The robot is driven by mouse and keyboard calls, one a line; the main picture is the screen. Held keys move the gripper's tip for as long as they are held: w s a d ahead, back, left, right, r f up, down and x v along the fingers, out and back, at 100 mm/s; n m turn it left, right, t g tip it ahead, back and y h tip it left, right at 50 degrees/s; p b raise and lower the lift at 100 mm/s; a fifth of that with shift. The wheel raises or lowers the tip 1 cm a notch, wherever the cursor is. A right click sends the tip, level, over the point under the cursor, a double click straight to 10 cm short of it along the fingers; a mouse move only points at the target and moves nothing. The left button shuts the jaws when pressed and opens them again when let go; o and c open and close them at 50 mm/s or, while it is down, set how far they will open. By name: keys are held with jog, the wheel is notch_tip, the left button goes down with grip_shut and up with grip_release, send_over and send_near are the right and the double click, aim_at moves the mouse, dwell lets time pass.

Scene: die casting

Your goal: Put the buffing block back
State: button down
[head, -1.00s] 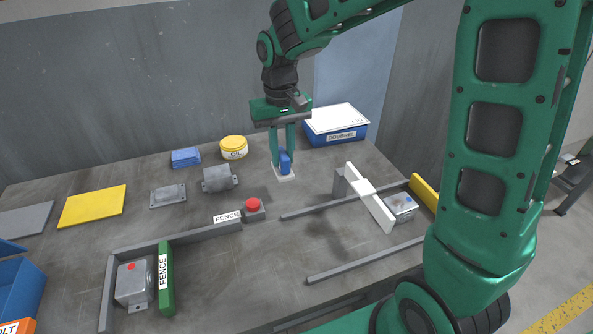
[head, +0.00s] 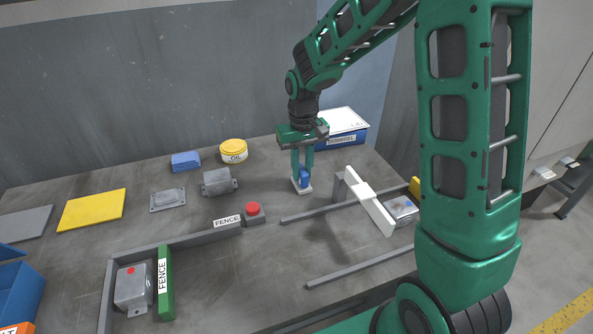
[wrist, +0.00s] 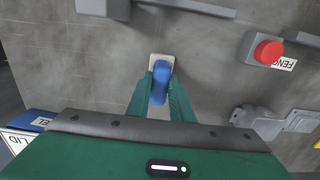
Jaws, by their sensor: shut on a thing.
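The buffing block, a blue grip (head: 304,178) on a flat white base (head: 301,189), is between the fingers of my gripper (head: 302,168). My gripper is shut on the blue grip. In the wrist view the blue grip (wrist: 161,80) lies between the green fingers of my gripper (wrist: 160,88), with the white base showing beyond it. The base is at or close to the table surface; I cannot tell whether it touches.
A blue box with white lid (head: 342,132) stands behind right. A yellow-lidded oil tin (head: 233,151), blue block (head: 185,161) and grey castings (head: 218,182) lie left. A red button (head: 253,209), rails (head: 330,209) and white bar (head: 370,203) are in front.

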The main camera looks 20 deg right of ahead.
aim_at(302, 169)
jog(key=c, duration=1.6)
grip_release()
notch_tip(302, 169, up, 12)
jog(key=shift+r, duration=0.1)
